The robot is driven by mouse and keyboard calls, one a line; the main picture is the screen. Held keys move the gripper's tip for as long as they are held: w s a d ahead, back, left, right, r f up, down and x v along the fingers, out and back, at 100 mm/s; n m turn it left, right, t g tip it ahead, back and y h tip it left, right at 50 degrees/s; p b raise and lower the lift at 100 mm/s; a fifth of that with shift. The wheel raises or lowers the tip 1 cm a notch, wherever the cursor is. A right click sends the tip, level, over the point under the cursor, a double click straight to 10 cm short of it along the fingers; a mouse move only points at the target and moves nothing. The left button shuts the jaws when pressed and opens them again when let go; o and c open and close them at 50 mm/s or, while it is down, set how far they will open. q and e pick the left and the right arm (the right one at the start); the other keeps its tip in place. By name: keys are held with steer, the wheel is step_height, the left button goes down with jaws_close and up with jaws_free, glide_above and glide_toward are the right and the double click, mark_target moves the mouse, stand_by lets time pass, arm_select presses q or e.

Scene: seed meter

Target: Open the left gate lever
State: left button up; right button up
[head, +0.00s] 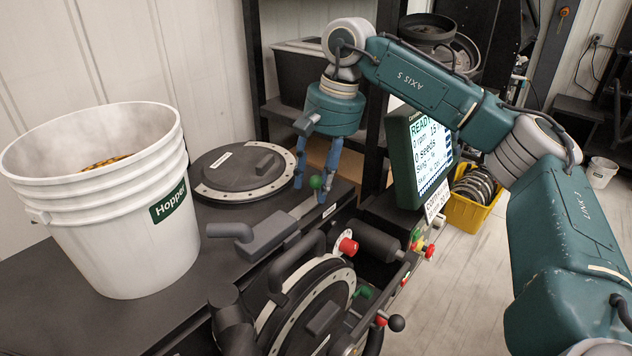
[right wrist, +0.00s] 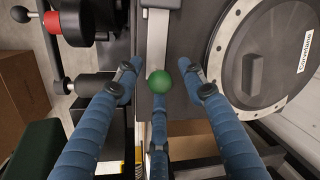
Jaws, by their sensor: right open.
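A lever with a green ball knob (head: 316,181) stands at the seed meter's upper edge, at the end of a flat metal bar (head: 306,206). I take it to be the left gate lever, but no label on it is readable. In the right wrist view the green ball (right wrist: 160,82) sits at the end of the pale bar (right wrist: 156,40). My right gripper (head: 314,178) points down over the knob. In the right wrist view its blue fingers (right wrist: 159,72) are spread around the ball with gaps at both sides. My left gripper is not in view.
A white hopper bucket (head: 110,215) stands on the dark bench at left. A round lid (head: 245,172) lies behind the lever. Near the front are a second round cover (head: 305,310), a red knob (head: 348,246) and a black ball handle (head: 397,323). A display (head: 425,155) stands at right.

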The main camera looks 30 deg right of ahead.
step_height(320, 180, up, 11)
steer(key=s+d, duration=0.1)
steer(key=shift+s+d, duration=0.2)
steer(key=shift+d, duration=0.15)
stand_by(0.4)
